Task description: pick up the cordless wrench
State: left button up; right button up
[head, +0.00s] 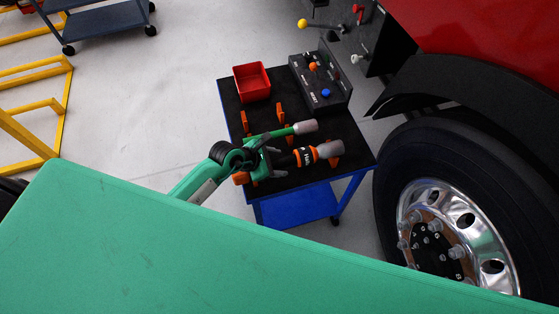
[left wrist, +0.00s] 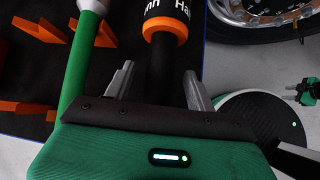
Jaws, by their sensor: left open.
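The cordless wrench (head: 306,157) is black and orange with a grey nose and lies on the dark top of the blue cart. In the left wrist view its orange-ringed body with white lettering (left wrist: 167,25) is at the top, and its black handle runs down between my fingers. My left gripper (head: 268,162) is over the near side of the cart at the handle end. In the left wrist view its two grey fingers (left wrist: 159,88) are apart, one on each side of the handle. The gripper body hides the handle's lower end.
A green tool with a grey tip (head: 300,128) lies beside the wrench, close to my gripper. Orange holders (head: 280,113), a red bin (head: 252,82) and a control box (head: 321,84) share the cart (head: 232,95). A large truck wheel (head: 450,230) stands to the right.

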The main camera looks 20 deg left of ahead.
pick_arm(q)
jog(key=shift+c, duration=0.3)
grip_shut()
jog(key=shift+w+r, duration=0.1)
jog(key=shift+w, duration=0.05)
jog(key=shift+r, duration=0.1)
